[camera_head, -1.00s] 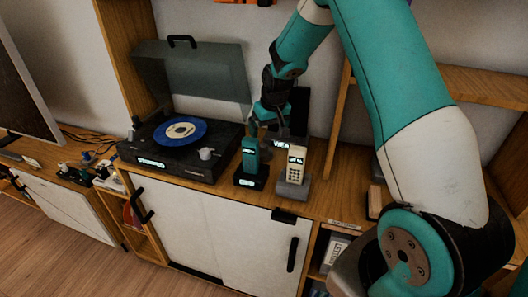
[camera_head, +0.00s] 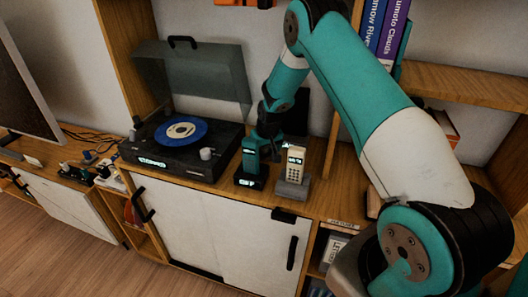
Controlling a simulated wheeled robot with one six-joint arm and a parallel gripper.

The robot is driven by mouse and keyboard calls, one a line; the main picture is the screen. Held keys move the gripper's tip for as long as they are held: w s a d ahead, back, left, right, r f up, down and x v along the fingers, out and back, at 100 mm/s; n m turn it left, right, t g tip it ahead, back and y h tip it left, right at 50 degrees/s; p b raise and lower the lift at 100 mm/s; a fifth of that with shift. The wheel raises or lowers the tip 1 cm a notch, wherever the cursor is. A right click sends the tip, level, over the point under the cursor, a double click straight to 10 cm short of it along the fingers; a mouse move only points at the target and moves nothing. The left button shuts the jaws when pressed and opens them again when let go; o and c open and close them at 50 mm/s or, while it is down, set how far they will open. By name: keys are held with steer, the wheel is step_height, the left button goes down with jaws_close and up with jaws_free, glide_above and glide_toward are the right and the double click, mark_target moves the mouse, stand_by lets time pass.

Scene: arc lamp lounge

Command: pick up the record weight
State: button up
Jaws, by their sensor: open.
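I cannot clearly make out the record weight; it may be hidden behind my gripper or the phones. My gripper (camera_head: 266,146) points down over the cabinet top, just right of the turntable and close behind the teal phone. Its jaws are open, but the fingertips are small and partly covered by the phone, and I see nothing held. The black turntable (camera_head: 160,158) has its clear lid raised and a blue record (camera_head: 198,130) on it, with a pale label in the middle. A pale round knob-like piece (camera_head: 206,153) sits at the turntable's front right corner.
A teal phone (camera_head: 250,155) and a cream phone (camera_head: 294,160) stand on bases at the cabinet's front edge, near my gripper. A dark panel (camera_head: 298,112) leans at the wall behind. Shelves with books (camera_head: 391,30) are at the right. Some cabinet top right of the phones is clear.

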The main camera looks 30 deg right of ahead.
steer(key=c, duration=1.1)
